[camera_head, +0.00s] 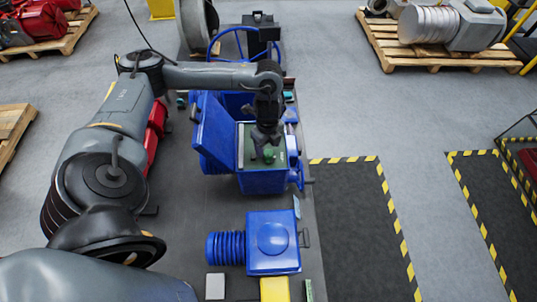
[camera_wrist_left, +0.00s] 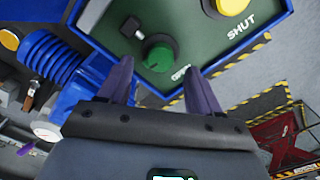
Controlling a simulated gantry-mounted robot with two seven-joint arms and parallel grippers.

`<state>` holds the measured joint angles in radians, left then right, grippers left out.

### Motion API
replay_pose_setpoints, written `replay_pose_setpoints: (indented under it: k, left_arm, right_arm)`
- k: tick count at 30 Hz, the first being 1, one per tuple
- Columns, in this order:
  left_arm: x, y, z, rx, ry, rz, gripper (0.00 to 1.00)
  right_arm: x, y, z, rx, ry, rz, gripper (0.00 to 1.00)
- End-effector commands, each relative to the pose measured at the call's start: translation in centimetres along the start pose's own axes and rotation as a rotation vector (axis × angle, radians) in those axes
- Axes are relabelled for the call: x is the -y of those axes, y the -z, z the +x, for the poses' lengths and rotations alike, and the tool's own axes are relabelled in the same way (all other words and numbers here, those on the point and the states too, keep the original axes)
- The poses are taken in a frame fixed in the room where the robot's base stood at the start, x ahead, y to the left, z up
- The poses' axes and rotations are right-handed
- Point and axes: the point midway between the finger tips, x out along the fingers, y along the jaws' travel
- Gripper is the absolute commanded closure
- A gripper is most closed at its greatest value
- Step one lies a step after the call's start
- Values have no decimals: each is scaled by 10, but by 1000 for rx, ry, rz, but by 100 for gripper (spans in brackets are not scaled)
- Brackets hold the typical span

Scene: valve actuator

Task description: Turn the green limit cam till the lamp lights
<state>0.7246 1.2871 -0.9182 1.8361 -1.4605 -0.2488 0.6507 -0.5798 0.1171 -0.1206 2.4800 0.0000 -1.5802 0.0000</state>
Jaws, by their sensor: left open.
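The green limit cam (camera_wrist_left: 160,53) is a round green knob on a dark green panel (camera_wrist_left: 205,50) inside the open blue actuator housing (camera_head: 265,182). The word OPEN is printed beside it. In the head view the cam (camera_head: 269,153) shows small beneath my left gripper (camera_head: 264,146). The gripper points down into the housing. In the left wrist view my left gripper (camera_wrist_left: 158,74) is open, its two fingers apart on either side of the cam's near edge; I cannot tell whether they touch it. I cannot make out a lit lamp. My right gripper is not in view.
A yellow knob (camera_wrist_left: 232,4) sits on the panel beside the word SHUT. A small dark switch-like part (camera_wrist_left: 131,27) stands close to the green cam. The blue lid (camera_head: 214,135) stands open left of the housing. Another blue unit (camera_head: 273,243) is on the bench nearer me.

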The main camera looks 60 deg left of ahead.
Motion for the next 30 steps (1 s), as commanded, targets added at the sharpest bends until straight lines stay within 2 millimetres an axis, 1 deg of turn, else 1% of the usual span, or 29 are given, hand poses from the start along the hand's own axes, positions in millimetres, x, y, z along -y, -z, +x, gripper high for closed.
replay_pose_setpoints:
  k: [1,3,9,13,21,22,23,30]
  left_arm:
    - [-1,0,12,0,-3,-1,36]
    - [-1,0,20,-1,-3,-2,36]
    - [0,0,34,-1,0,-1,36]
    - [0,0,39,-1,-1,0,36]
    - [0,0,40,0,1,0,36]
    - [0,0,40,0,1,0,38]
    - [0,0,40,0,1,0,42]
    - [0,0,40,0,1,0,79]
  right_arm:
    - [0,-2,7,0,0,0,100]
    - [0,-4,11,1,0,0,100]
    - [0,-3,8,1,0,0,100]
    - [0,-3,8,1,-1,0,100]
    - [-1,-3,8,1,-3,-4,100]
    - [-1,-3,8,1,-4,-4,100]
    - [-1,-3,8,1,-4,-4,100]
    - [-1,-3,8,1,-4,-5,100]
